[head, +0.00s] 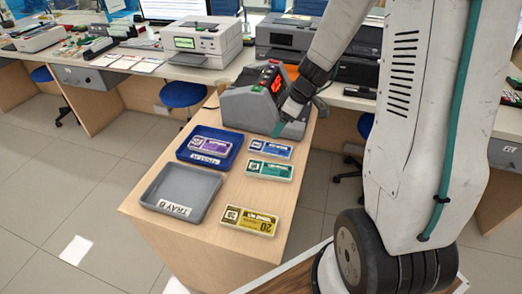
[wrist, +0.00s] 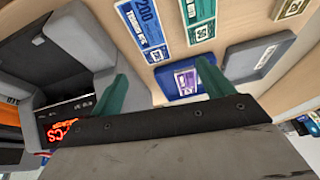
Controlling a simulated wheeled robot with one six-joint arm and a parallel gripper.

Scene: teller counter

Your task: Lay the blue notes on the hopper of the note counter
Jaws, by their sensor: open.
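The blue notes (head: 270,148) lie flat on the wooden desk, just in front of the note counter. They also show at the top of the wrist view (wrist: 147,28), marked 200. The grey note counter (head: 240,107) stands at the back of this desk. Its grey body and dark recess (wrist: 48,62) fill the left of the wrist view. My gripper (head: 279,128) is at the front right of the counter, near the blue notes. Its green fingers (wrist: 162,75) are apart with nothing between them. My arm hides part of the counter.
Green notes (head: 269,171) lie in front of the blue ones, yellow notes (head: 250,221) nearer the front edge. A blue tray (head: 232,141) holds purple notes (head: 209,144). The grey tray B (head: 180,185) is empty. Printers (head: 201,42) stand on the counter behind.

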